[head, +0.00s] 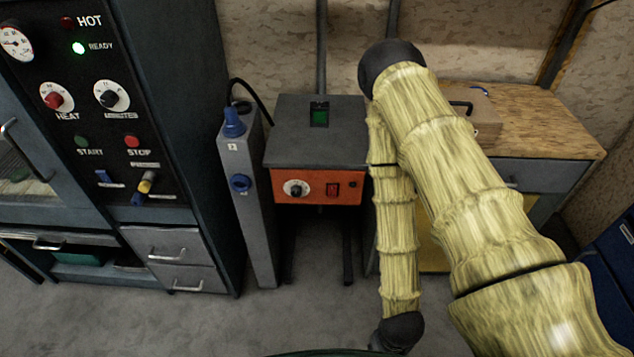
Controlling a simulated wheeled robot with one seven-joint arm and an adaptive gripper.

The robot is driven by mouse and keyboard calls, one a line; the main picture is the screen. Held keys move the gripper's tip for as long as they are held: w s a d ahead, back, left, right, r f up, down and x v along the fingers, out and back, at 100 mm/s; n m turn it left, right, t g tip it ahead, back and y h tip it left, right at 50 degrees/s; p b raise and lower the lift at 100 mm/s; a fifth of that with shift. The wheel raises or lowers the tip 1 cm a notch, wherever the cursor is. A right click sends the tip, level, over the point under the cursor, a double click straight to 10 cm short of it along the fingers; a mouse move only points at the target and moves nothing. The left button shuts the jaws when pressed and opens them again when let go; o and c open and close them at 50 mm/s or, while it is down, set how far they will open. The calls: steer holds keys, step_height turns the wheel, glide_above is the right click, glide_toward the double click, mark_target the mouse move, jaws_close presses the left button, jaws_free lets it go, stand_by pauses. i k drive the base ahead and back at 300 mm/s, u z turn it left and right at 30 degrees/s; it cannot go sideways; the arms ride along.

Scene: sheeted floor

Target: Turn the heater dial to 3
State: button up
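A grey box with an orange front (317,186) stands against the back wall. Its front carries a white-rimmed dial (296,188) with a dark knob; the numbers are too small to read. A dark cabinet at the left has a red knob (53,98) marked HEAT. My arm rises from the lower right, bends at the top and comes down to a dark wrist joint at the bottom, right of the orange front. My gripper is not in view. Nothing is seen touching the dial.
A red switch (333,190) sits right of the dial. A grey post (252,212) with blue fittings stands close left of the box. A wooden-topped bench (545,125) is at the right, partly behind my arm. Grey floor (245,325) is clear in front.

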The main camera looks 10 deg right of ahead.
mark_target(296, 192)
steer(key=z, duration=1.25)
steer(key=k, duration=0.8)
steer(key=u, duration=0.8)
steer(key=i, duration=0.5)
